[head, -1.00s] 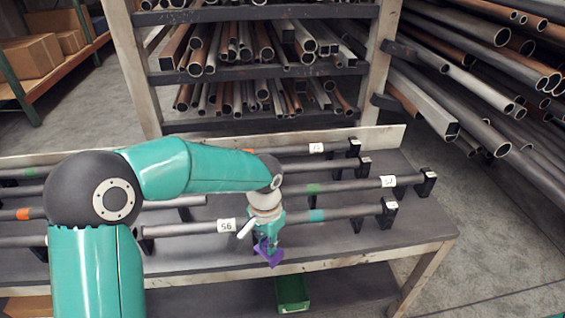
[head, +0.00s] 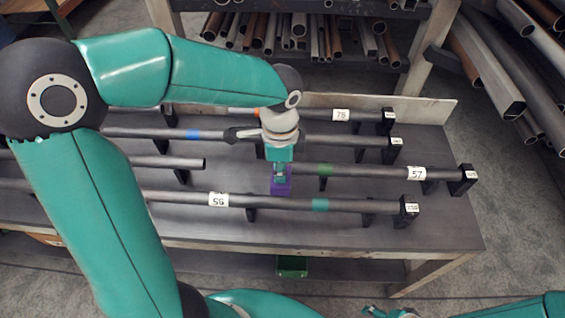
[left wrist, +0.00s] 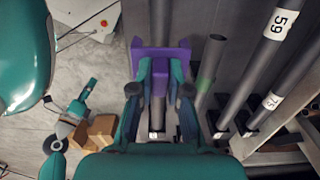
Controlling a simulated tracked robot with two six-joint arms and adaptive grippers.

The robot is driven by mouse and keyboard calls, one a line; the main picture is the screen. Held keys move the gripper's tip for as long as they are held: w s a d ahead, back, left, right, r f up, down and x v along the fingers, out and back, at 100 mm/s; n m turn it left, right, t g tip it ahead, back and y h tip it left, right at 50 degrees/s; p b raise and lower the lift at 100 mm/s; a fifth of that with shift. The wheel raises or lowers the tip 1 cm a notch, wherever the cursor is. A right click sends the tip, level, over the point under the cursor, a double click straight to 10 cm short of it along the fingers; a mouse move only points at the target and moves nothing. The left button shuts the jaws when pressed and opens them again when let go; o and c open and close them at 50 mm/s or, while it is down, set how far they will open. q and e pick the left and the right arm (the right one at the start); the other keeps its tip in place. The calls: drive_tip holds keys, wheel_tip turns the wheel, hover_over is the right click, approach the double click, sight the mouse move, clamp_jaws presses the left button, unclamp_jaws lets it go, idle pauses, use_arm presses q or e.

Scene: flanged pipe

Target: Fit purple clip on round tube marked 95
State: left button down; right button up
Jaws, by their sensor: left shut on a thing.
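The purple clip (head: 281,187) is in my left gripper (head: 281,174), which points down above the bench, behind the front tube and near the left end of the green-banded tube. In the left wrist view the purple clip (left wrist: 160,55) sits across my left gripper's shut fingertips (left wrist: 160,72). The front round tube (head: 272,204) has a white label that looks like 95 (head: 218,200), upside down, and a teal band. The clip appears apart from the tube. My right gripper (head: 375,312) shows only in part at the bottom edge; its jaws are unclear.
The tubes rest on black supports on the grey bench (head: 330,228). The tube marked 57 (head: 390,173) lies behind the front one, and the tube marked 75 (head: 360,115) lies at the back. A green bin (head: 292,265) stands below the bench.

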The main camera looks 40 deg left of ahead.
sight(278, 199)
use_arm(q)
drive_tip(key=shift+s+a+f+b, duration=0.1)
drive_tip(key=shift+a+f+b, duration=0.1)
drive_tip(key=shift+f+b, duration=0.55)
wheel_tip(278, 199, down, 7)
drive_tip(key=b, duration=0.5)
drive_tip(key=shift+f, duration=0.2)
drive_tip(key=shift+s, duration=0.1)
drive_tip(key=shift+f+b, duration=0.6)
drive_tip(key=shift+b, duration=0.05)
drive_tip(key=c, duration=1.1)
unclamp_jaws()
drive_tip(key=shift+o, duration=0.2)
